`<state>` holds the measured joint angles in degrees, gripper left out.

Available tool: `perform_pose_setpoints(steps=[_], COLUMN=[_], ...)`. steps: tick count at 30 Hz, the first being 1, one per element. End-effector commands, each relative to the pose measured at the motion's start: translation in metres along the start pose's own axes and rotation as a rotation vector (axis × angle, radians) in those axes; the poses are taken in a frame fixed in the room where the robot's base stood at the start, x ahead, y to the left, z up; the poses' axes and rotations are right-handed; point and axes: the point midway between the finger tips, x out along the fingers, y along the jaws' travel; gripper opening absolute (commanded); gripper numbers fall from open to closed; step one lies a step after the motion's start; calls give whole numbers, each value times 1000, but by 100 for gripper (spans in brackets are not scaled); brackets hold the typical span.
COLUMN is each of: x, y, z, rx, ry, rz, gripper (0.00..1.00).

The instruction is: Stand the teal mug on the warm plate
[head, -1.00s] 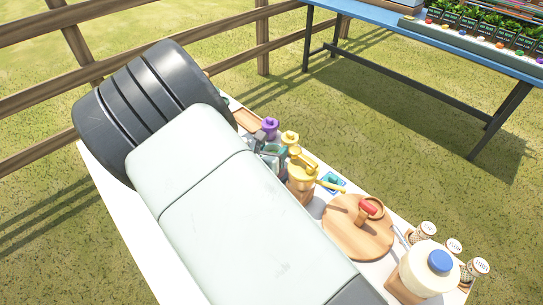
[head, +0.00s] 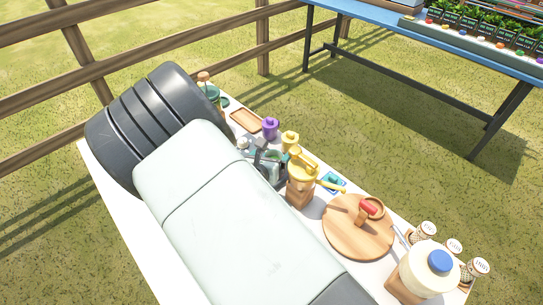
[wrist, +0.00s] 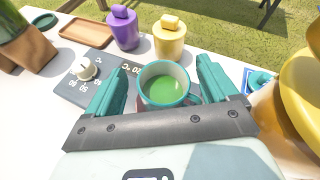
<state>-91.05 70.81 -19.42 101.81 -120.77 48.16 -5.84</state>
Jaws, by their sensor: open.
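The teal mug (wrist: 152,98) is upright and holds green liquid. My gripper (wrist: 163,70) is open, with one teal finger on each side of the mug and a visible gap on the left. The mug's handle points right, close to the right finger. The warm plate (wrist: 98,62) is a dark grey slab with a white dial and temperature numbers. It shows left of the mug, partly behind the left finger. The mug's base is hidden, so I cannot tell if it stands on the plate. In the head view the mug (head: 271,169) is partly covered by my gripper.
A purple pot (wrist: 124,30) and a yellow pot (wrist: 169,40) stand behind the mug. A yellow-topped wooden grinder (head: 300,183) is close on the right. A round wooden board (head: 345,235) and a white jug (head: 428,268) lie further right. A brown tray (wrist: 84,31) is at the back left.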

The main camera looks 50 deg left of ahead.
Motion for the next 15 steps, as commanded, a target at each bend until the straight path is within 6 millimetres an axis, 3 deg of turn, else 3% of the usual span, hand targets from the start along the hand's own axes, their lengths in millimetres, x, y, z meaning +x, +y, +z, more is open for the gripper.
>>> perform_pose_setpoints(steps=[5, 15], x=[-14, -86], y=[0, 1], z=[3, 3], rx=[1, 0], ry=[0, 0], rz=[1, 3], gripper=[87, 87])
